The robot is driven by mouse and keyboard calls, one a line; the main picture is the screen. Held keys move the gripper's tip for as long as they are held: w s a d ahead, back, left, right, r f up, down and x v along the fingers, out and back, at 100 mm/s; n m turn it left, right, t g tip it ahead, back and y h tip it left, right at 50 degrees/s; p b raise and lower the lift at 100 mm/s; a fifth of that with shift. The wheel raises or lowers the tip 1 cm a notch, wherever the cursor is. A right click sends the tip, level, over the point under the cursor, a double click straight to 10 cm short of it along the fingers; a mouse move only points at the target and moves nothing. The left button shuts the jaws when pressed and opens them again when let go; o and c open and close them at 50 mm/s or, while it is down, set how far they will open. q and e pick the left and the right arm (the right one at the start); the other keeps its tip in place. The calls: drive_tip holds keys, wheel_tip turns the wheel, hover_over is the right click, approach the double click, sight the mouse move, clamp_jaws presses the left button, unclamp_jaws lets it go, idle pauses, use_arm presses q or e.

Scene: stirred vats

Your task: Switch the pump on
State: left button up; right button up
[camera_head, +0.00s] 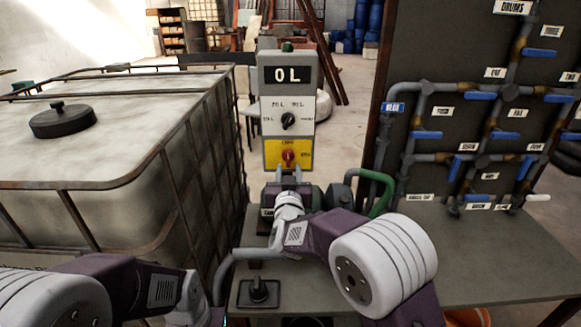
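The control box (304,104) stands upright beyond the bench, with a display reading "0 L". A black selector knob (288,121) sits at its middle. A red rotary switch (289,157) sits on the yellow panel at its bottom; its small lettering is hard to read. My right gripper (289,169) is just below and in front of the red switch, its two fingers apart, with a gap between them. I cannot tell whether they touch the switch. A dark green machine, perhaps the pump (338,196), is partly hidden behind my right arm. My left gripper is out of view.
A caged white tank (110,190) with a black lid fills the left. A pipe board with blue valve handles (426,135) stands at right. A green hose (384,190) curves beside my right arm. The bench (490,250) is clear at right; a black-knobbed plate (259,291) sits at front.

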sight(288, 153)
drive_tip(key=w+p, duration=0.1)
drive_tip(key=w, duration=0.7)
drive_tip(key=shift+w+a+r, duration=0.1)
drive_tip(key=shift+w+r, duration=0.05)
drive_tip(key=shift+w, duration=0.1)
clamp_jaws()
